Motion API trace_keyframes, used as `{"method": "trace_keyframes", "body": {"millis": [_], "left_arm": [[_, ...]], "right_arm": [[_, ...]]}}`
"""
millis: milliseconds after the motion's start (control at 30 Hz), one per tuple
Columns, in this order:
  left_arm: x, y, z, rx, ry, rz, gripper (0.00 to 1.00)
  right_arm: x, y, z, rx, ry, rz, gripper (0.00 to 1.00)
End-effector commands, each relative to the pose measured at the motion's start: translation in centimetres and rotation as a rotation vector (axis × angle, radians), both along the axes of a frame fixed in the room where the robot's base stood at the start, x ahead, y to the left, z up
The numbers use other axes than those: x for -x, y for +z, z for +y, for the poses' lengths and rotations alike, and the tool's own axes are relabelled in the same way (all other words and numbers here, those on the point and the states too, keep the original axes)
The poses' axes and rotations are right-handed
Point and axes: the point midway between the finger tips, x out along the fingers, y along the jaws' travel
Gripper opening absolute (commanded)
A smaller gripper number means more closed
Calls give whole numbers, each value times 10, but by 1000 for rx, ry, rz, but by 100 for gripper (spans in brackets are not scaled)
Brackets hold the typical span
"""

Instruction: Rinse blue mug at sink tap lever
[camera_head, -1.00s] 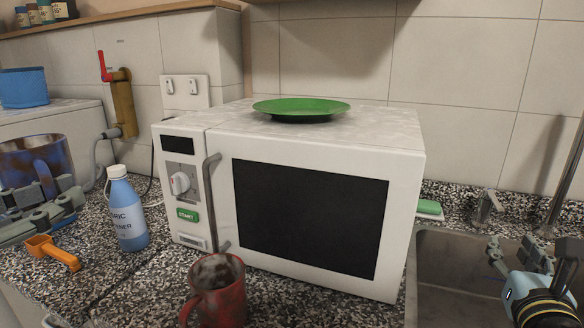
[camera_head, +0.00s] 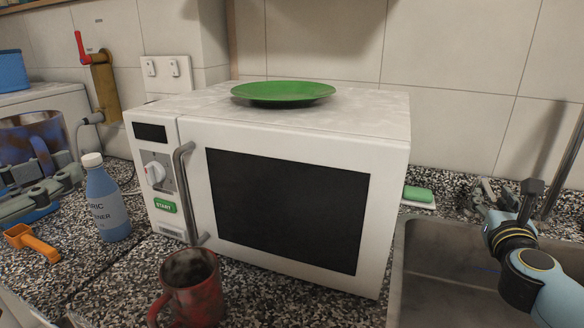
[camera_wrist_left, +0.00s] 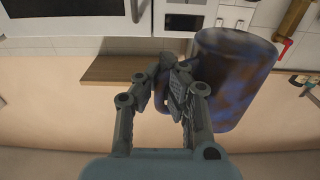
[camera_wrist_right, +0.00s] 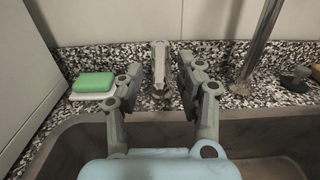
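The blue mug (camera_head: 30,140) has brown stains and is at the far left of the head view. In the left wrist view the blue mug (camera_wrist_left: 240,75) hangs clear of surfaces. My left gripper (camera_head: 45,185) is shut on its handle; the fingers (camera_wrist_left: 167,78) partly hide the handle. My right gripper (camera_head: 484,192) is above the sink's back edge. In the right wrist view the fingers (camera_wrist_right: 160,80) are open, with the grey tap lever (camera_wrist_right: 159,62) upright between and beyond them. I cannot tell whether they touch it. The tap pipe (camera_wrist_right: 258,40) rises to the right.
The sink (camera_head: 420,270) lies right of the white microwave (camera_head: 290,150), which carries a green plate (camera_head: 283,91). A green soap (camera_wrist_right: 94,83) sits beside the lever. A red mug (camera_head: 190,292), softener bottle (camera_head: 107,205) and orange scoop (camera_head: 32,242) stand on the counter.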

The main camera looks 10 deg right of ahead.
Motion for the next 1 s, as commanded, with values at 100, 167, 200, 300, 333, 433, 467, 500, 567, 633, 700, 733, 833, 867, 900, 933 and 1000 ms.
{"method": "trace_keyframes", "body": {"millis": [100, 167, 200, 300, 333, 433, 467, 500, 567, 633, 700, 733, 833, 867, 900, 933, 1000], "left_arm": [[0, 1, 0, 1, 0, -3, 0], [0, 1, 0, 1, 0, -3, 0], [0, 0, 0, 0, 0, -2, 0], [0, 1, 0, 1, 0, -3, 0], [0, 1, 0, 1, 0, -3, 0], [0, 1, 0, 1, 0, -3, 0], [0, 1, 0, 1, 0, -3, 0], [0, 1, 0, 1, 0, -3, 0], [0, 1, 0, 1, 0, -3, 0], [0, 1, 0, 1, 0, -3, 0], [0, 1, 0, 1, 0, -3, 0], [0, 1, 0, 1, 0, -3, 0], [0, 1, 0, 1, 0, -3, 0], [0, 1, 0, 1, 0, -3, 0], [0, 1, 0, 1, 0, -3, 0], [0, 1, 0, 1, 0, -3, 0], [0, 1, 0, 1, 0, -3, 0]], "right_arm": [[-9, 0, -5, 1, -1, 0, 37], [-12, 0, -7, 1, -1, 0, 37], [-12, 0, -7, 1, -1, 0, 37], [-13, 0, -7, 1, 0, 0, 37], [-13, 0, -7, 1, 0, 0, 37], [-13, 0, -7, 1, 0, 0, 37], [-13, 0, -7, 1, 0, 0, 34], [-13, 0, -7, 1, 0, 0, 29], [-13, 0, -7, 1, 0, 0, 21], [-13, 0, -7, 1, 0, 0, 12], [-13, 0, -7, 1, 0, 0, 3], [-13, 0, -7, 0, 0, 0, 0], [-13, 0, -7, 0, 0, 0, 0], [-13, 0, -7, 0, 0, 0, 0], [-13, 0, -7, 0, 0, 0, 0], [-12, 0, -7, 0, 0, 1, 0], [-12, 0, -7, 0, 0, 1, 0]]}}
